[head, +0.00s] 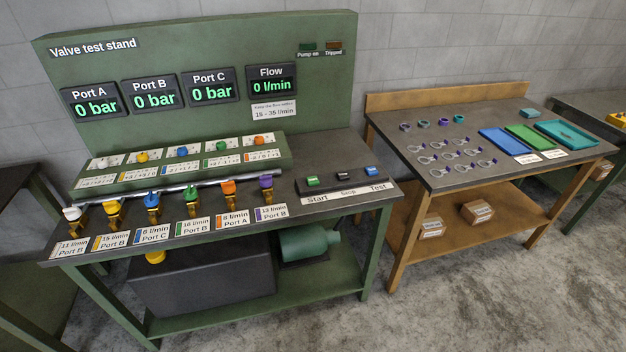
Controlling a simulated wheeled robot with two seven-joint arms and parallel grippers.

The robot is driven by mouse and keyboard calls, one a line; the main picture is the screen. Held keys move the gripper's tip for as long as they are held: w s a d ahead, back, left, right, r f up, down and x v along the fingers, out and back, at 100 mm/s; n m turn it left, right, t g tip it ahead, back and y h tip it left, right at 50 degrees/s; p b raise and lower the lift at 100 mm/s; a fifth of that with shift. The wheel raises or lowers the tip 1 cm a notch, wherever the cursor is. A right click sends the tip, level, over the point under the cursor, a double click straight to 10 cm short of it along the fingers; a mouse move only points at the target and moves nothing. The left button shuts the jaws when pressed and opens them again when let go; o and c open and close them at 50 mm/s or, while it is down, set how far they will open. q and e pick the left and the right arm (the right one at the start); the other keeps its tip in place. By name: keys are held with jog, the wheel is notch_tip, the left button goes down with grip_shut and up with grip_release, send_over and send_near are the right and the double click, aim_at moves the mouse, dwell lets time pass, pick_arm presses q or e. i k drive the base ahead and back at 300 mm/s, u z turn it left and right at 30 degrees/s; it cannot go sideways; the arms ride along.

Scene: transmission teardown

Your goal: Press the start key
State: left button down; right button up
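The start key is a green key (312,181) on the dark top of the valve test stand, above the printed word Start. A dark stop key (343,175) and a blue test key (371,170) stand to its right. The green panel (200,50) behind has displays for Port A, Port B and Port C, each reading 0 bar. The flow display (271,79) reads 0 l/min. The Pump on lamp (307,46) and the Tripped lamp (334,45) look dim. Neither of my grippers shows in the head view.
Several coloured valves stand along a pipe (180,190) left of the keys. A wooden-framed bench (455,178) at right holds rings, a blue tray (504,141), a green tray (529,137) and a teal tray (567,134). Concrete floor (440,310) in front is clear.

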aim_at(312, 181)
jog(key=z, duration=0.55)
jog(key=k, duration=0.65)
jog(key=z, duration=1.2)
jog(key=i, duration=1.55)
jog(key=u, duration=0.95)
jog(key=i, duration=0.65)
jog(key=u, duration=0.75)
